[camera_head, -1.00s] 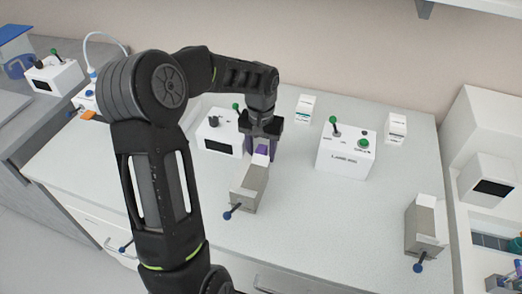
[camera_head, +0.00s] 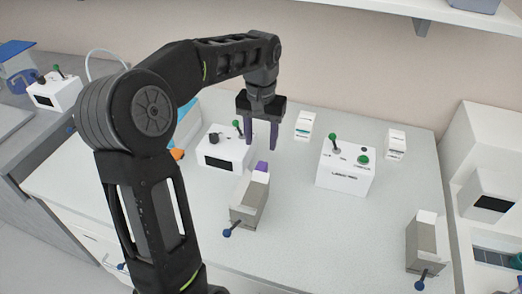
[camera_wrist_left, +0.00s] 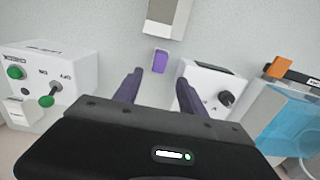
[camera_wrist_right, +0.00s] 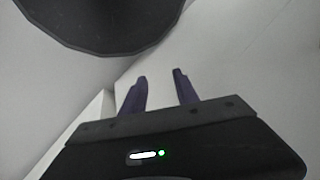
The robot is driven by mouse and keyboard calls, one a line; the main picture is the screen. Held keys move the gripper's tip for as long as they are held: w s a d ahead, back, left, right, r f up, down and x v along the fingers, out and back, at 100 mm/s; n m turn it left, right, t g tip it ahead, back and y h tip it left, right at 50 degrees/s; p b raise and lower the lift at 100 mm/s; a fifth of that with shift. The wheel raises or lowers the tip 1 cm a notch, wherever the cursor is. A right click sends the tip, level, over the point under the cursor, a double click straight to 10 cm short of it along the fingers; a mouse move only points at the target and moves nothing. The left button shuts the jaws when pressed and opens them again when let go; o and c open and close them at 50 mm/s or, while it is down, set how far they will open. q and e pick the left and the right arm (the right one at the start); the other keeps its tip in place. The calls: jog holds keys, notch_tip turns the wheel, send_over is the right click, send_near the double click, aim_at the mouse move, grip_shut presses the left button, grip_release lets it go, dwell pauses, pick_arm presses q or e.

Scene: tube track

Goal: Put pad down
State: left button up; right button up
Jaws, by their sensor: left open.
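A small purple piece (camera_head: 262,167), perhaps the pad, is at the far end of a grey and white block-shaped device (camera_head: 248,201) on the bench. It also shows in the left wrist view (camera_wrist_left: 160,61), beyond my fingertips and beside the device's white end. My left gripper (camera_head: 261,143) is open and empty, above the bench and apart from the purple piece. My right gripper (camera_wrist_right: 160,77) shows only in its own wrist view, with its fingers apart and nothing between them.
A white box with a dark screen (camera_head: 225,150) stands left of my left gripper. Another white box with green knobs (camera_head: 346,168) stands to the right. A second grey device (camera_head: 425,240) is near the right edge. The bench between the two grey devices is clear.

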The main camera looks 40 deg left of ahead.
pick_arm(q)
jog(key=shift+r, duration=0.4)
